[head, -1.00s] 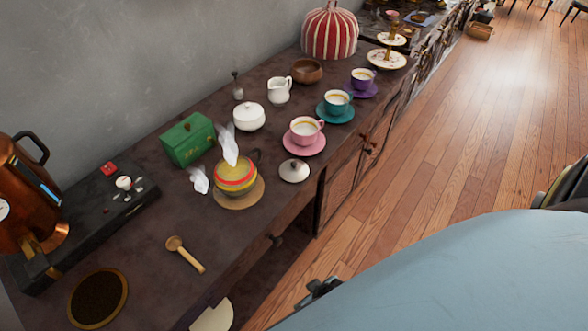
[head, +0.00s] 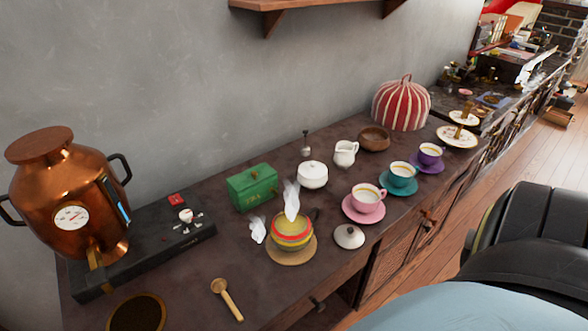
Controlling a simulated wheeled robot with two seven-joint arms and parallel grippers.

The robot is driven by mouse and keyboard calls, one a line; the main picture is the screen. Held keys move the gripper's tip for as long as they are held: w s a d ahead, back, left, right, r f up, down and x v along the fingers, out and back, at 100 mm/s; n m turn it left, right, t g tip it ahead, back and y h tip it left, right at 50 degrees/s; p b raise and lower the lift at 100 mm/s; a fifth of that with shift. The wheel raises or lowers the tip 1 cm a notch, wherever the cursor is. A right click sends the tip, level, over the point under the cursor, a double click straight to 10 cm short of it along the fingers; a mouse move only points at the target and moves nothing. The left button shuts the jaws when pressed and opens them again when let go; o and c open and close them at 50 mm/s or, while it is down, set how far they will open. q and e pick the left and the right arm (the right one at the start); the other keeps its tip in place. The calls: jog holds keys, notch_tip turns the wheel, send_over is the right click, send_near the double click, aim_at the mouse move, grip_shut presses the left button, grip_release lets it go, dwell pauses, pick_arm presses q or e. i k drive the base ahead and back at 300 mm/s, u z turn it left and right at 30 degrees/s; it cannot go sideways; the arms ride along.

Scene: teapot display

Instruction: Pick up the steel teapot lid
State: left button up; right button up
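A pale, domed lid with a small dark knob (head: 349,236) lies on the dark wooden counter near its front edge. It is to the right of a round teapot with yellow and red bands (head: 291,235), apart from it. The teapot stands without a lid on a round tan mat (head: 291,256), with white steam-like wisps above and beside it. Its dark handle or spout points right, towards the lid. Neither of my grippers shows in the head view.
A pink cup and saucer (head: 364,206) stand just behind the lid. A green box (head: 252,187), a white lidded bowl (head: 312,176) and a copper urn (head: 68,195) stand further back or left. A wooden spoon (head: 227,299) lies front left.

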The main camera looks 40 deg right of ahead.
aim_at(349, 236)
jog(key=u, duration=1.5)
jog(key=k, duration=1.5)
jog(key=z, duration=1.7)
jog(key=i, duration=1)
jog(key=z, duration=0.05)
